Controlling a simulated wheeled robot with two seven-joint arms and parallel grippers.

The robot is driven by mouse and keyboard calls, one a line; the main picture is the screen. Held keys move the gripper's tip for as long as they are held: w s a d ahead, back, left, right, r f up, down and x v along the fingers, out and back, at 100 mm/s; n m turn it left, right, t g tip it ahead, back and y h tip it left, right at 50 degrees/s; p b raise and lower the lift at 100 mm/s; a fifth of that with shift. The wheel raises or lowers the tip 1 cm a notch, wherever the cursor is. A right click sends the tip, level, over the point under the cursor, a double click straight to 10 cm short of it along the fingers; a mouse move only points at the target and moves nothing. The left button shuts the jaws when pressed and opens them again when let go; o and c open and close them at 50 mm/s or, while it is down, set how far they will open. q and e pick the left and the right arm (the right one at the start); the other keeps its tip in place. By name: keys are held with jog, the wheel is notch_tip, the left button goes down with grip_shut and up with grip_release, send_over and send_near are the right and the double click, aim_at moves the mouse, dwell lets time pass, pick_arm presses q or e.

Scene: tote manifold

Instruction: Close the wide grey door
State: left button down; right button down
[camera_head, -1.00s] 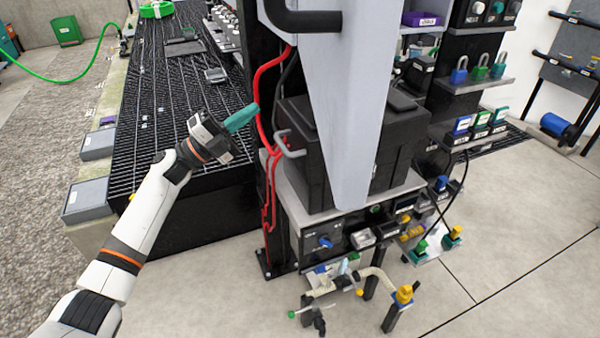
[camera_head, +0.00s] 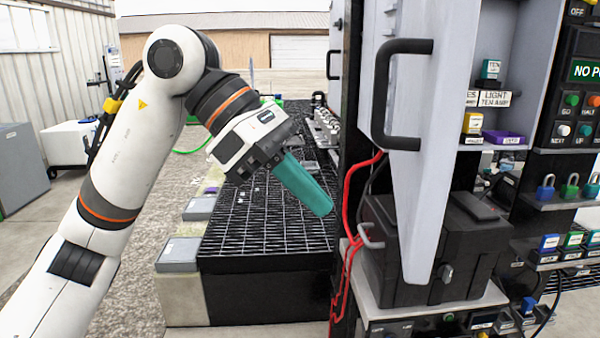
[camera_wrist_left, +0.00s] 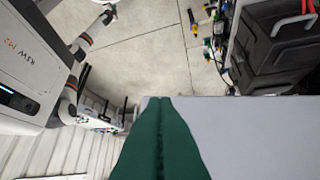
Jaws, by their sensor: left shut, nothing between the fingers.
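The wide grey door (camera_head: 432,120) stands open in the head view and is seen at a steep angle, its free edge towards me. A black bar handle (camera_head: 382,95) is fixed to it. In the left wrist view the door is the broad pale panel (camera_wrist_left: 255,130) on the right. My left gripper (camera_head: 324,209), with teal fingers, is shut and empty, left of the door in the head view. The shut fingers also show in the left wrist view (camera_wrist_left: 160,105), beside the door's edge; I cannot tell whether they touch it.
A black case (camera_head: 455,240) sits on a shelf behind the door's lower part. Red cables (camera_head: 350,215) hang by the cabinet post. A black grated platform (camera_head: 255,220) lies to the left. Shelves with padlocks (camera_head: 569,187) stand at right.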

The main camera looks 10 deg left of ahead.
aim_at(403, 254)
pick_arm(q)
jog(key=d+f, duration=0.1)
jog(key=d, duration=0.1)
jog(key=d+f+p, duration=0.1)
jog(key=d, duration=0.2)
jog(key=d+f+p, duration=0.1)
jog(key=d, duration=0.1)
jog(key=shift+s+d+f, duration=0.1)
jog(key=shift+d+f, duration=0.05)
jog(key=shift+f, duration=0.1)
jog(key=shift+d, duration=0.25)
